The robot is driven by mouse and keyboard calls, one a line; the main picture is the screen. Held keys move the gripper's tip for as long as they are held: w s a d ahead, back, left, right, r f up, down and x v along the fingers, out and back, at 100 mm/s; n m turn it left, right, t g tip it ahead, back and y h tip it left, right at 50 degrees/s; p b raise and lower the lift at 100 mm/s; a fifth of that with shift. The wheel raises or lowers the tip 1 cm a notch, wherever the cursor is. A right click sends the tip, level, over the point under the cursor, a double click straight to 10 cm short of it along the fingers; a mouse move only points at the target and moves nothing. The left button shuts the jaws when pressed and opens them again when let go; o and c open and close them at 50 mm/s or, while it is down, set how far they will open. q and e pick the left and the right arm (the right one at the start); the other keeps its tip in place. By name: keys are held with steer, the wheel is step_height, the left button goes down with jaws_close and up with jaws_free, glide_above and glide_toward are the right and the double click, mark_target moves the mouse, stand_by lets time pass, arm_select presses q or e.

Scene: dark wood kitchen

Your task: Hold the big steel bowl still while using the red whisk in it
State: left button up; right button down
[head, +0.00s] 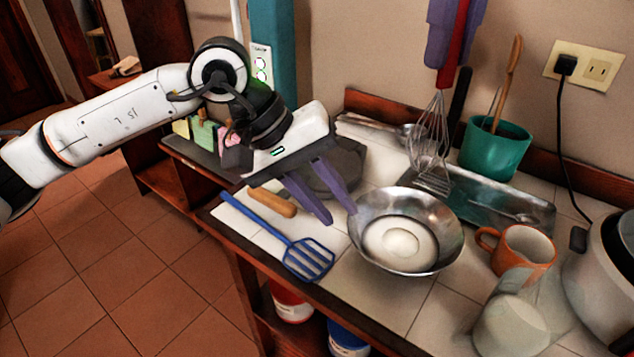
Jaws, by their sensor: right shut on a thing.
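The big steel bowl (447,244) stands on the tiled counter with a pale, domed mass (400,242) in it. My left gripper (340,215) is at the bowl's left rim, its purple fingers pointing down and apart. One fingertip is very near the rim; I cannot tell if it touches. My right gripper (458,30), partly cut off by the top edge, is shut on the red handle of the whisk (430,140). The whisk hangs upright, wires down. Its lower end shows just above the bowl's back rim in the picture, outside the bowl's opening.
A blue slotted spatula (307,258) lies left of the bowl, by the counter's front edge. A metal tray (500,208) and teal pot (494,150) are behind. A steel appliance (600,280) is far right.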

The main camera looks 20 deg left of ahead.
mark_target(349, 224)
arm_select(q)
steer(key=x, duration=0.6)
steer(key=shift+d+f, duration=0.2)
jaws_close()
